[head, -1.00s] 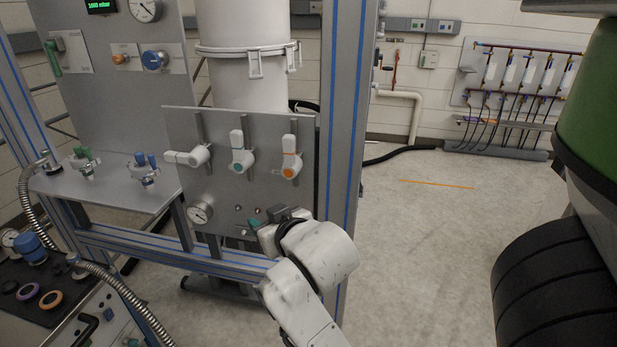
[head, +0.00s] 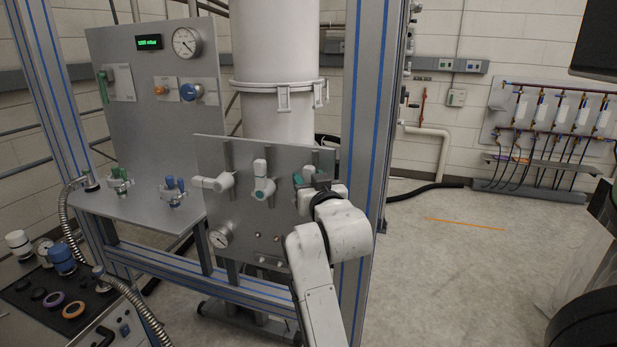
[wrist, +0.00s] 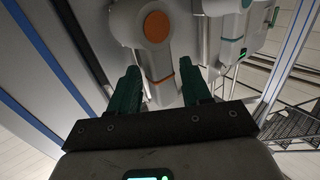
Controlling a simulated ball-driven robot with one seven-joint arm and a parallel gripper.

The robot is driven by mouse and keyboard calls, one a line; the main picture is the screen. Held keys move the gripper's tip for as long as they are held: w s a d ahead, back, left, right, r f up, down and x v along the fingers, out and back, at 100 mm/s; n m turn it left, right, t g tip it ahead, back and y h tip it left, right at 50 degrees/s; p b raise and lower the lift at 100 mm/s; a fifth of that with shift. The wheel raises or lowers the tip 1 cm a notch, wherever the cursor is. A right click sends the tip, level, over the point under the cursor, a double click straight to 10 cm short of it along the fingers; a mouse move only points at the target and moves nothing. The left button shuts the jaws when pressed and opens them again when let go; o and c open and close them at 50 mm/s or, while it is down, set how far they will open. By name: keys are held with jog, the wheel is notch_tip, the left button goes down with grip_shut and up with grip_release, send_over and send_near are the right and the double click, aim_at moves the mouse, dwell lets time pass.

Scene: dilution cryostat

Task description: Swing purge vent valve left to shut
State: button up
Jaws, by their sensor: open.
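Three white lever valves sit in a row on a grey panel (head: 240,222). The left valve (head: 215,184) has its lever pointing left. The middle valve (head: 262,182), marked teal, has its lever pointing up. The right valve, marked orange, is hidden behind my gripper (head: 305,180) in the head view. In the wrist view I see its orange cap (wrist: 157,27) and its white lever (wrist: 164,92) with an orange band. My gripper (wrist: 158,75) is open, its green fingers on either side of that lever. I cannot read which valve is the purge vent.
The teal-marked valve (wrist: 232,28) stands close beside my right finger in the wrist view. A blue-striped frame post (head: 368,150) rises just right of the panel. A gauge (head: 220,236) is at the panel's lower left.

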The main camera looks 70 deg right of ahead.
jog(key=shift+w+d, duration=0.25)
jog(key=shift+d, duration=0.1)
grip_shut()
dwell(0.3)
